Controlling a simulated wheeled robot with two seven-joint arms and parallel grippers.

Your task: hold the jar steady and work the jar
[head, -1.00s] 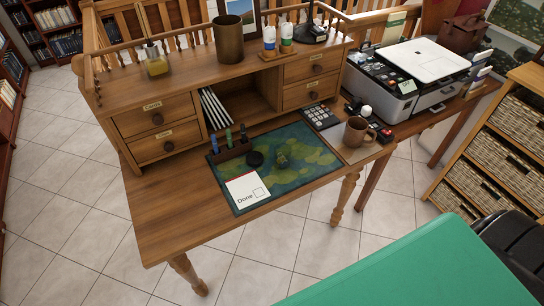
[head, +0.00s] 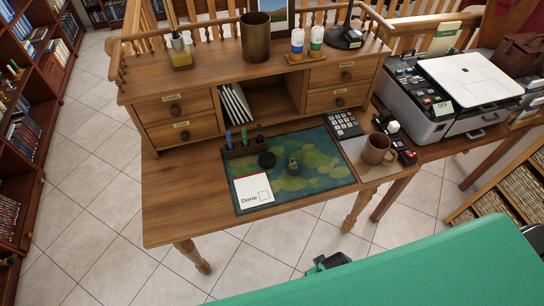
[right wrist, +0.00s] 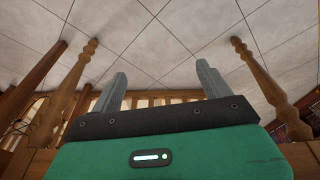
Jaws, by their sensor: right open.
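A small green-and-gold item (head: 293,166), perhaps the jar, stands on the patterned desk mat (head: 325,184). It is too small to make out clearly. A round black disc (head: 267,160), which looks like a lid, lies just left of it, apart from it. A yellowish glass jar (head: 181,60) with something sticking out of it stands on the upper shelf at left. In the right wrist view my right gripper (right wrist: 162,70) has its two grey fingers wide apart with nothing between them. It points toward tiled floor and wooden legs, away from the desktop things. My left gripper is not in view.
A Done card (head: 253,190), a pen holder (head: 245,147), a calculator (head: 343,124) and a brown mug (head: 378,149) surround the mat area. A tall brown cup (head: 256,38) and two bottles stand on the shelf. The desktop's left part is bare. A printer (head: 450,90) stands at right.

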